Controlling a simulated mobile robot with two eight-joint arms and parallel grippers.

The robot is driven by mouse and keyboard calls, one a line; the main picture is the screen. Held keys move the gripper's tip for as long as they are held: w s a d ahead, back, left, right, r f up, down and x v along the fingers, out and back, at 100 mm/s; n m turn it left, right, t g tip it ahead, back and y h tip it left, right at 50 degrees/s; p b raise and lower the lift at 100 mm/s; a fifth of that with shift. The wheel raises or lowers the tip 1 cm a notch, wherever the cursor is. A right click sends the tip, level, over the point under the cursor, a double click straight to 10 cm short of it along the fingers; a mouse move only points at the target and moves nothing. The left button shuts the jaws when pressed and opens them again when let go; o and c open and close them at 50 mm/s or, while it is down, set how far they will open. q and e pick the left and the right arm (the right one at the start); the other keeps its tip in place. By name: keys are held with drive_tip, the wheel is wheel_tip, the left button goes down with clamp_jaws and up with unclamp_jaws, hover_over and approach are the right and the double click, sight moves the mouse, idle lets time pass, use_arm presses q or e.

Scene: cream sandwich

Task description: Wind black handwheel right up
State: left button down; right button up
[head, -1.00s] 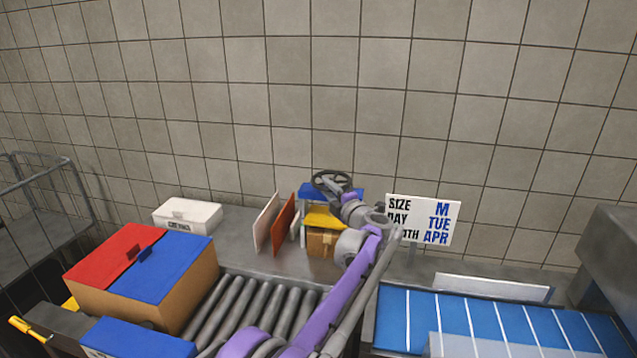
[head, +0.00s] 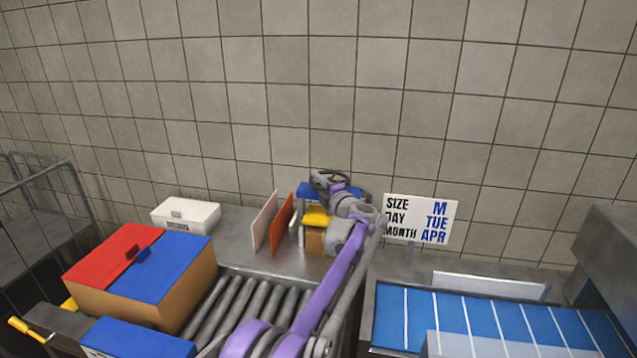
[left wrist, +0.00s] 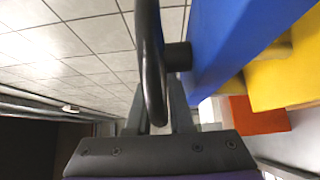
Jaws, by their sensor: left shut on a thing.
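The black handwheel (head: 322,178) sits on top of the blue-topped stand (head: 306,190) at the back of the counter. In the left wrist view the handwheel's dark rim (left wrist: 153,65) runs between my fingers, with a short black hub beside the blue panel (left wrist: 225,45). My left gripper (head: 335,186) is at the handwheel, shut on its rim. The arm partly hides the stand and the wheel. In the left wrist view the gripper (left wrist: 158,112) shows close up with the rim between its fingers. My right gripper is in neither view.
A yellow piece (head: 316,216) and a cardboard box (head: 313,241) are in the stand. Orange (head: 282,222) and white (head: 264,222) panels stand to its left. A sign (head: 420,218) reading SIZE, DAY, MONTH stands right. Rollers and a blue belt (head: 480,325) lie in front.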

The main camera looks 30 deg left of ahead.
use_arm(q)
drive_tip(key=shift+a+m+t+h, duration=0.25)
drive_tip(key=shift+m+t+h, duration=0.55)
drive_tip(key=shift+t, duration=0.1)
drive_tip(key=shift+w+a+r+m+t+h, duration=0.1)
drive_tip(key=shift+w+m+t+h, duration=0.1)
drive_tip(key=shift+m+t+h, duration=0.35)
drive_tip(key=shift+w+m+t+h, duration=0.2)
drive_tip(key=shift+m+t+h, duration=0.25)
drive_tip(key=shift+t+h, duration=0.15)
drive_tip(key=shift+h, duration=0.25)
drive_tip(key=shift+w, duration=0.1)
drive_tip(key=c, duration=1.1)
unclamp_jaws()
drive_tip(key=b+v, duration=0.1)
drive_tip(key=v, duration=1)
